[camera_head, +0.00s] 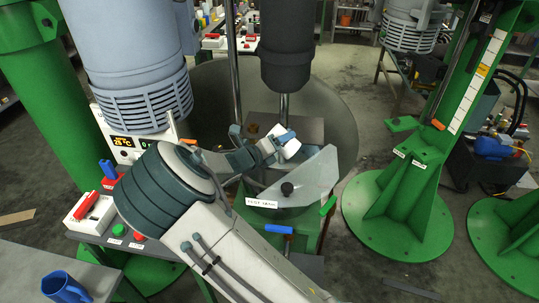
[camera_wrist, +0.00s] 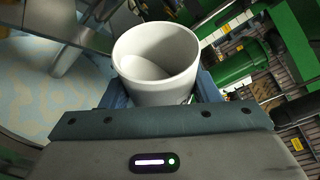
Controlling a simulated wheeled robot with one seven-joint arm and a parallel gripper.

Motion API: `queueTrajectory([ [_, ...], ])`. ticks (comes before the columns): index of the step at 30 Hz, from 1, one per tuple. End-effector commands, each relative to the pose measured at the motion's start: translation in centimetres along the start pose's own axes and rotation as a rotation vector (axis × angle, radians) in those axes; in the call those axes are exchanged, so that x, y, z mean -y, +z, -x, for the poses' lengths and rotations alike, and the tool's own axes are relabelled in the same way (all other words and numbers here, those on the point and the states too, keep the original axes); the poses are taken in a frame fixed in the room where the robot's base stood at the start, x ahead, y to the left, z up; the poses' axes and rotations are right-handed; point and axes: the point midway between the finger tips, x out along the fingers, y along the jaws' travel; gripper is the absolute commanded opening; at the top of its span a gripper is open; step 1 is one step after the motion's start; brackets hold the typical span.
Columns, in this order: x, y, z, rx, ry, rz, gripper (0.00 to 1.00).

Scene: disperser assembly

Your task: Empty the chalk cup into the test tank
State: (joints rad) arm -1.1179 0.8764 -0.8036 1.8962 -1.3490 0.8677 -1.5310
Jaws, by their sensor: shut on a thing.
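My gripper (camera_head: 272,146) is shut on a white cup (camera_head: 290,149) above the test tank. In the wrist view the cup (camera_wrist: 155,65) sits between the blue fingers, its mouth facing the camera. Its inside looks plain white; I cannot tell chalk from the cup wall. In the head view the cup looks tilted. The test tank's name label (camera_head: 262,203) shows on its front, beside a clear lid (camera_head: 316,178) with a black knob (camera_head: 287,188). My arm hides much of the tank. A pale blue and beige surface (camera_wrist: 45,85) lies left of the cup.
A dark disperser head with a shaft (camera_head: 285,55) hangs behind the cup, close to my gripper. A thin rod (camera_head: 234,60) stands left of it. A green column (camera_head: 420,170) stands right. A switch box (camera_head: 90,212) and blue mug (camera_head: 65,287) are at lower left.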

Motion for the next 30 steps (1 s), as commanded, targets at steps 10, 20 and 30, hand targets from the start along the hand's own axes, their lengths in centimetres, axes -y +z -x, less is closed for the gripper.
queueTrajectory([
  [10, 0.21, 0.21, 0.07, 0.007, -0.018, 0.043, 0.29],
  [20, 0.39, 0.33, 0.08, 0.012, -0.035, 0.085, 0.29],
  [30, 0.59, 0.48, 0.10, 0.018, -0.053, 0.127, 0.29],
])
